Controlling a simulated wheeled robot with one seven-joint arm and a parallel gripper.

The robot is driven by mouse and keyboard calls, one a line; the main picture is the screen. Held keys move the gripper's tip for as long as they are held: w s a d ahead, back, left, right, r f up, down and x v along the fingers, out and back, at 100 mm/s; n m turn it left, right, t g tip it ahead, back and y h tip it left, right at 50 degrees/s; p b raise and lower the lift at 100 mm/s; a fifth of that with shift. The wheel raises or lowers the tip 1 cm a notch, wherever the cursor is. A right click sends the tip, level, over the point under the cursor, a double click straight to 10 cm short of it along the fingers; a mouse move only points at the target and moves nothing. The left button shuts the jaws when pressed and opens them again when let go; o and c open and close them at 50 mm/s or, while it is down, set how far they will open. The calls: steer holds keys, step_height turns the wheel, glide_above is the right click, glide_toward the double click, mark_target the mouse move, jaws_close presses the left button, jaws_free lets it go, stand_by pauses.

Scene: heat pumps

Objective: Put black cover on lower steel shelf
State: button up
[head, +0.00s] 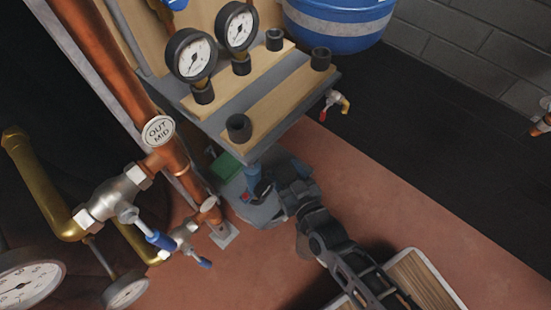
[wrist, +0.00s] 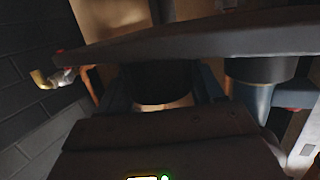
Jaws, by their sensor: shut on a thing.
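My gripper (head: 274,188) is low, under the front edge of the shelf with the gauges, beside a grey surface near the floor. In the wrist view my gripper (wrist: 162,92) is shut on a dark rounded thing, which looks like the black cover (wrist: 160,84). The head view does not show the held cover clearly. The grey surface (head: 235,206) may be the lower steel shelf; the shelf above and my arm partly hide it. I cannot tell whether the cover touches it.
The upper shelf (head: 224,106) carries two gauges and several black cylinders, and its edge (wrist: 190,42) crosses just above my fingers. Copper pipe (head: 180,160) and blue-handled valves stand left. A blue tank (head: 340,22) is behind. Reddish floor (head: 370,190) is open to the right.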

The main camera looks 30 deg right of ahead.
mark_target(281, 165)
steer(key=x, duration=0.3)
steer(key=r+b+x, duration=0.1)
steer(key=x, duration=0.1)
steer(key=shift+w+f, duration=0.1)
steer(key=shift+w, duration=0.2)
steer(key=shift+f+b, duration=0.2)
steer(key=shift+b, duration=0.15)
steer(key=shift+r, duration=0.15)
steer(key=o, duration=1)
